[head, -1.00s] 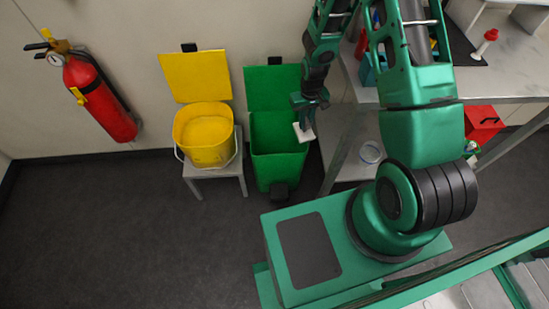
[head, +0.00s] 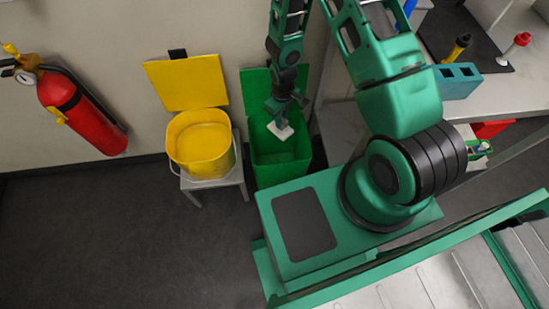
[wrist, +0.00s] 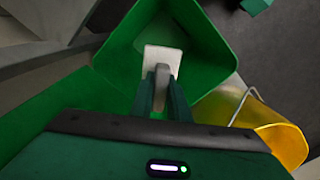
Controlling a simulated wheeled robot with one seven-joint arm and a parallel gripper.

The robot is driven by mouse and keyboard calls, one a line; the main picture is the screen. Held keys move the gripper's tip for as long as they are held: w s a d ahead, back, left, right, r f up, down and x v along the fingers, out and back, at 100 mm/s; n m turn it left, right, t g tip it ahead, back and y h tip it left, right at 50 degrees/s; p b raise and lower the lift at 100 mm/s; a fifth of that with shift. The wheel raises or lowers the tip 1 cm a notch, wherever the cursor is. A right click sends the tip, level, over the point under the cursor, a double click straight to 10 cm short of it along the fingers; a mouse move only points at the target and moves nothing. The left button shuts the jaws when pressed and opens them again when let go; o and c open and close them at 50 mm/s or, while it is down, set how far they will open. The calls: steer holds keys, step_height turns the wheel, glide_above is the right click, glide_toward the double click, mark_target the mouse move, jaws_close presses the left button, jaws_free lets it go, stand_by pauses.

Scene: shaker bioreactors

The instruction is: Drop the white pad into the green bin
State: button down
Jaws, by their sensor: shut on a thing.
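The white pad (head: 280,131) is held at the tip of my gripper (head: 279,117), which is shut on it. In the head view the pad hangs over the opening of the green bin (head: 284,171), whose lid (head: 256,95) stands open against the wall. In the wrist view the pad (wrist: 162,59) shows beyond the fingertips (wrist: 162,76), with the inner walls of the green bin (wrist: 206,50) around it. I cannot tell exactly how high the pad is relative to the rim.
A yellow bin (head: 202,150) with its lid open stands on a small grey stool (head: 212,181) left of the green bin. A red fire extinguisher (head: 82,112) hangs on the wall. A bench with a teal block (head: 457,82) is at right. The floor at left is clear.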

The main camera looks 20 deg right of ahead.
mark_target(283, 128)
steer(key=shift+d+f, duration=0.2)
steer(key=shift+f, duration=1.05)
steer(key=shift+d+f, duration=0.15)
steer(key=shift+f, duration=1.1)
steer(key=c, duration=1.6)
jaws_free()
step_height(283, 128, up, 11)
steer(key=shift+f, duration=0.1)
